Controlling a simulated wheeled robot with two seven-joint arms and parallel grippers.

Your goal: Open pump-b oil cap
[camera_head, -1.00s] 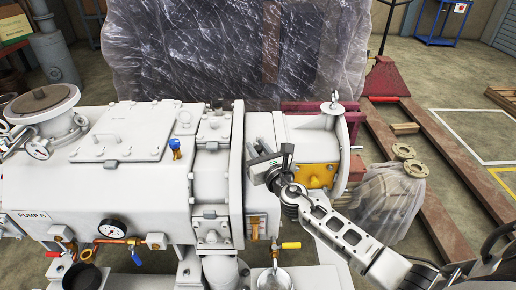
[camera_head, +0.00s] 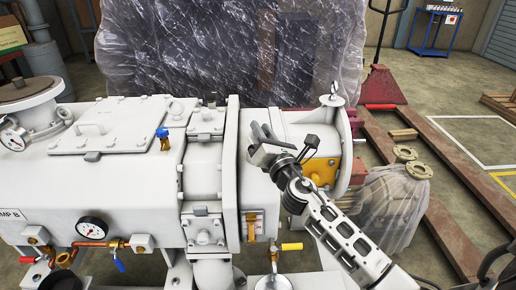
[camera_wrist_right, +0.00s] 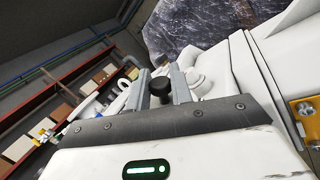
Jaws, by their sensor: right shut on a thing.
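Pump B (camera_head: 120,185) is a large white machine across the left and middle of the head view, its label (camera_head: 10,215) partly cut off. My right gripper (camera_head: 262,132) is over the white cylindrical housing right of the pump's tall flange, its fingers tilted up and left. In the right wrist view my right gripper (camera_wrist_right: 160,82) is shut on a black cap (camera_wrist_right: 160,90) between its two grey fingers. The cap cannot be made out in the head view. I cannot tell whether it touches the pump. My left gripper is not in view.
A blue-topped brass fitting (camera_head: 163,138) stands on the pump. A pressure gauge (camera_head: 90,228) and a yellow-handled valve (camera_head: 290,247) are at its front. A plastic-wrapped load (camera_head: 200,50) stands behind.

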